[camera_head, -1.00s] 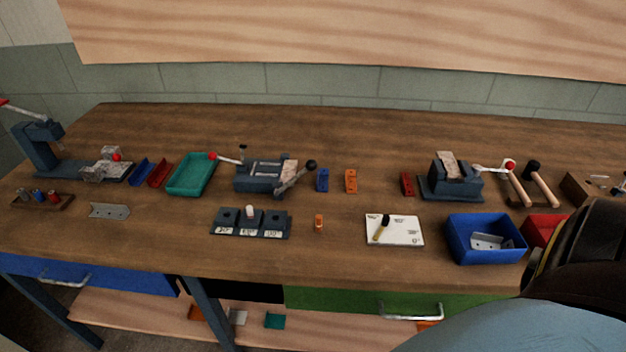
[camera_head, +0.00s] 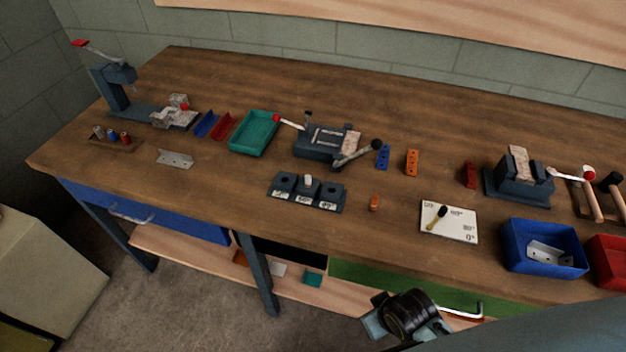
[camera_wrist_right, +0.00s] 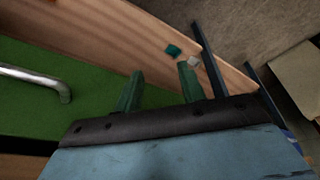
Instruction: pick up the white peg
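The white peg (camera_head: 308,181) stands upright in the middle of a dark grey holder with three blocks (camera_head: 330,199), which carries small number labels. The holder is near the front edge of the bench, left of the picture's middle. My right gripper shows in the right wrist view (camera_wrist_right: 158,76) with its two green fingers apart and nothing between them. In the head view my right wrist is at the bottom, in front of the bench, well below and right of the peg. My left gripper is in neither view.
A green drawer front with a handle (camera_wrist_right: 38,82) is close to my right gripper.

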